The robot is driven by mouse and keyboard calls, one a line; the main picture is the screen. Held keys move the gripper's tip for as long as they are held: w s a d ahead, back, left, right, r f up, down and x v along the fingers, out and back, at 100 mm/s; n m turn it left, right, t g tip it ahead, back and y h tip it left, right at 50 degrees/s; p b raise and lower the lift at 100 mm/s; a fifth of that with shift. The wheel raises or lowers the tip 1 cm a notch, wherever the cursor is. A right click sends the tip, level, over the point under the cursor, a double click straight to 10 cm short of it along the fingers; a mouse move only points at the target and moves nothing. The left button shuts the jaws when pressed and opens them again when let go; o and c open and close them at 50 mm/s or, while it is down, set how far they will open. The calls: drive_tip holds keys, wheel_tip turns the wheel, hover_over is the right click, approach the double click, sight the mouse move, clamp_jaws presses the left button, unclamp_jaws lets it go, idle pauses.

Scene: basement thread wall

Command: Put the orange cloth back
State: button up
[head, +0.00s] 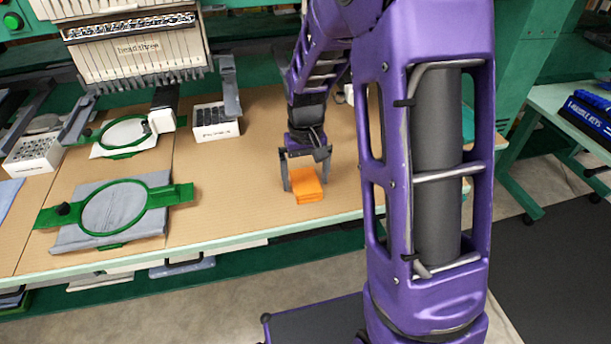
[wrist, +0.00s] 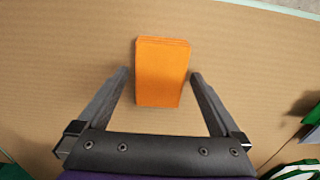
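The orange cloth (head: 307,187) is a small folded stack lying on the tan tabletop near its front edge in the head view. In the wrist view the cloth (wrist: 162,72) lies at and just beyond my fingertips, between their lines. My gripper (head: 305,189) points down at the cloth with one finger on each side. In the wrist view my gripper (wrist: 159,72) is open, with a gap between each finger and the cloth. Whether the fingertips touch the tabletop is hard to tell.
A green hoop with grey cloth (head: 115,208) lies on the left of the table (head: 230,205). A second hoop with white cloth (head: 123,133) is behind it. A white box of dark spools (head: 215,122) and another white box (head: 32,155) stand further back. The tabletop around the cloth is clear.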

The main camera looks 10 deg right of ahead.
sight(306, 180)
wheel_tip(306, 180, up, 12)
drive_tip(key=p, duration=0.2)
drive_tip(key=shift+r, duration=0.2)
idle(0.6)
